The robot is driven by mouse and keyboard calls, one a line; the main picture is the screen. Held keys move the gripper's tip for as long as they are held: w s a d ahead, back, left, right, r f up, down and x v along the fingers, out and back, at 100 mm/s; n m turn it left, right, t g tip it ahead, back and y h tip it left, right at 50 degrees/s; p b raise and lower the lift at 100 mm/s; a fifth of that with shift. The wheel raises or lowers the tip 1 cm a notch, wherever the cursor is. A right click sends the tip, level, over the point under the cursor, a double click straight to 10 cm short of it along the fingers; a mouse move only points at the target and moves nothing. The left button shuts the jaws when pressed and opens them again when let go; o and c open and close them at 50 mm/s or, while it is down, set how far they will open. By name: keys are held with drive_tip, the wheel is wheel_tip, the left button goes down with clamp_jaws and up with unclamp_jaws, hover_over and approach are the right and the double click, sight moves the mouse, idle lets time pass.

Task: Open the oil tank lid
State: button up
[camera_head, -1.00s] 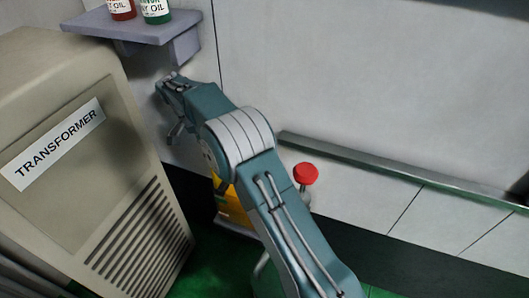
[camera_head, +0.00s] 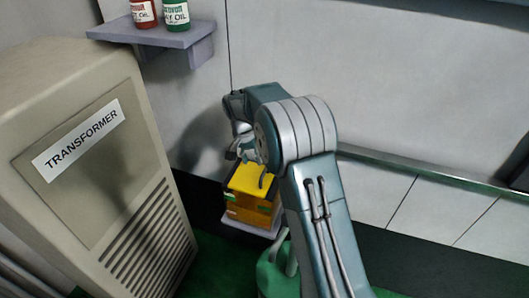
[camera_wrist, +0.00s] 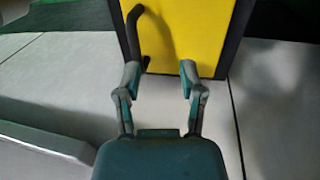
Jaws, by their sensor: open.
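A yellow box with dark edges, seemingly the oil tank (camera_head: 250,208), stands low by the wall, right of the transformer. Its flat yellow top (camera_head: 249,181), seemingly the lid, looks closed and carries a dark curved handle (camera_head: 263,180). In the wrist view, the yellow top (camera_wrist: 188,30) fills the upper middle, with the bent dark handle (camera_wrist: 138,38) near its left edge. My gripper (camera_head: 247,152) is just above the box; in the wrist view, my gripper (camera_wrist: 160,72) is open and empty, its left fingertip close to the handle. Whether they touch is unclear.
A beige transformer cabinet (camera_head: 140,200) stands at the left. A shelf (camera_head: 165,36) above holds a red bottle (camera_head: 144,12) and a green bottle (camera_head: 177,14). A green container (camera_head: 278,272) is beside my arm. A rail (camera_head: 430,173) runs along the wall at right.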

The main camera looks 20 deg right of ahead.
drive_tip(key=d+y, duration=0.1)
drive_tip(key=s+d+f+t, duration=0.1)
drive_tip(key=d, duration=0.1)
drive_tip(key=d+f+y, duration=0.1)
drive_tip(key=shift+s+d+f+t+y, duration=0.2)
drive_tip(key=shift+t+y, duration=0.1)
drive_tip(key=shift+t, duration=0.1)
drive_tip(key=shift+s+f+t+y, duration=0.15)
drive_tip(key=shift+f+t+y, duration=0.15)
drive_tip(key=shift+f+y, duration=0.25)
wheel_tip(320, 180, up, 4)
drive_tip(key=shift+s+a+r, duration=0.1)
drive_tip(key=shift+s+a, duration=0.05)
wheel_tip(320, 180, up, 7)
hover_over(267, 179)
drive_tip(key=s+d, duration=0.1)
drive_tip(key=d, duration=0.1)
drive_tip(key=s+a+r+n+t, duration=0.1)
drive_tip(key=s+a+r+n, duration=0.1)
drive_tip(key=s+r, duration=0.6)
drive_tip(key=shift+s+a+r+n+t+h, duration=0.3)
drive_tip(key=shift+s+r+h, duration=0.15)
drive_tip(key=shift+s, duration=1.15)
